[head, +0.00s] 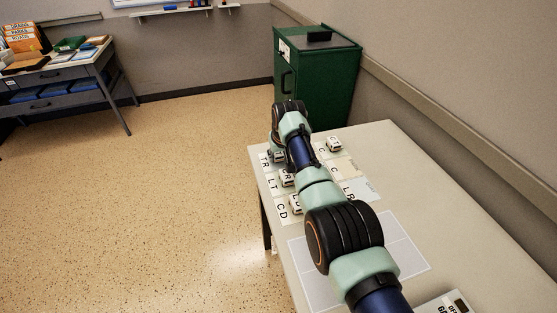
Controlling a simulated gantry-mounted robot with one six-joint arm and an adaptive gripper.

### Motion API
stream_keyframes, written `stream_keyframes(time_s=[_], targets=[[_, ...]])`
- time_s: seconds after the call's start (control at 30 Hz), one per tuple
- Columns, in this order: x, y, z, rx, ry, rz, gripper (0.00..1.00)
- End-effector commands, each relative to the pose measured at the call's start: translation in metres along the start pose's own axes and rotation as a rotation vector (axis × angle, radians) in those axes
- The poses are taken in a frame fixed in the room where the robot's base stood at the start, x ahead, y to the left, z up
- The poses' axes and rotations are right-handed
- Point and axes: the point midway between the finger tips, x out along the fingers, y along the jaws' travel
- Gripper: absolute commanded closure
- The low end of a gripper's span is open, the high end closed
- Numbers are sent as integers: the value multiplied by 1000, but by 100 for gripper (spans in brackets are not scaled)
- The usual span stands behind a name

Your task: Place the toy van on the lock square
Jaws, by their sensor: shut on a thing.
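My gripper (276,149) is at the far left edge of the table, low over the square marked TR, mostly hidden by my wrist. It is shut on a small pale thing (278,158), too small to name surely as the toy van. Lettered squares lie in rows, including TR (265,160), LT (272,184) and CD (281,210). I cannot tell which is the lock square; my arm covers part of the rows.
The pale table (440,222) has free room on its right side. A large outlined white sheet (409,250) lies under my arm, and a lettered box (446,303) sits at the near right. A green cabinet (327,82) stands behind the table. A grey desk (75,78) is far left.

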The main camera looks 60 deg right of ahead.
Motion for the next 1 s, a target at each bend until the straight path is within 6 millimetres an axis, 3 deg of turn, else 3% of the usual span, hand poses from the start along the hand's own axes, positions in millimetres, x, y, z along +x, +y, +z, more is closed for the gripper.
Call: stream_keyframes(time_s=[0.03, 0.37, 0.4, 0.53, 0.83, 1.0], targets=[[7, 0, 2, 0, 2, 0, 95], [8, 0, 3, 0, 2, 0, 95], [9, 0, 3, 0, 2, 0, 61], [8, 0, 3, 0, 2, 0, 39], [7, 0, 2, 0, 2, 0, 37], [-10, 0, -1, 0, 4, 0, 37]])
